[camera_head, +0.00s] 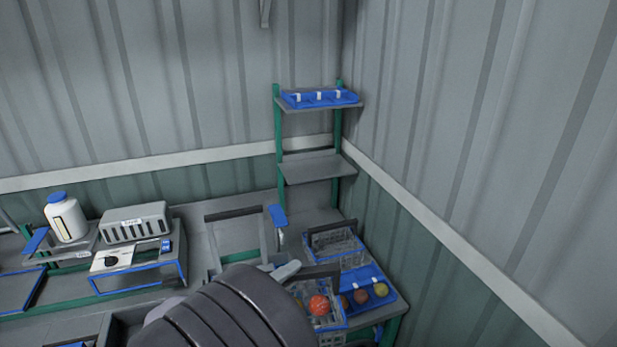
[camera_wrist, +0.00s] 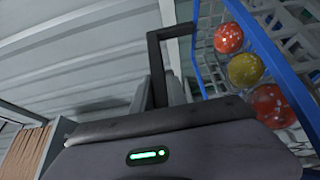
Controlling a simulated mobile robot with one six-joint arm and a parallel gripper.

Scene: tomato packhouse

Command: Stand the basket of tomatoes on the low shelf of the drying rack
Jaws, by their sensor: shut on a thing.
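The basket of tomatoes (camera_head: 330,323) is a grey mesh basket with a dark handle and a red tomato showing in it, at the lower middle of the head view. My gripper (camera_head: 286,270) is shut on its handle, at the basket's left; my own arm hides part of the basket. In the wrist view, the dark handle (camera_wrist: 156,60) rises at my gripper's fingers (camera_wrist: 180,92). The drying rack (camera_head: 279,135) has green posts and grey shelves in the corner. Its middle shelf (camera_head: 318,168) is bare. The low shelf (camera_head: 318,214) is partly hidden by things in front.
A blue tray (camera_head: 385,303) with several tomatoes lies right of the basket. Another mesh basket (camera_head: 345,243) with a dark handle stands behind. A blue tray (camera_head: 320,99) fills the rack's top shelf. A white jar (camera_head: 66,220) and a grey slotted box (camera_head: 135,222) stand left. Walls close the corner.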

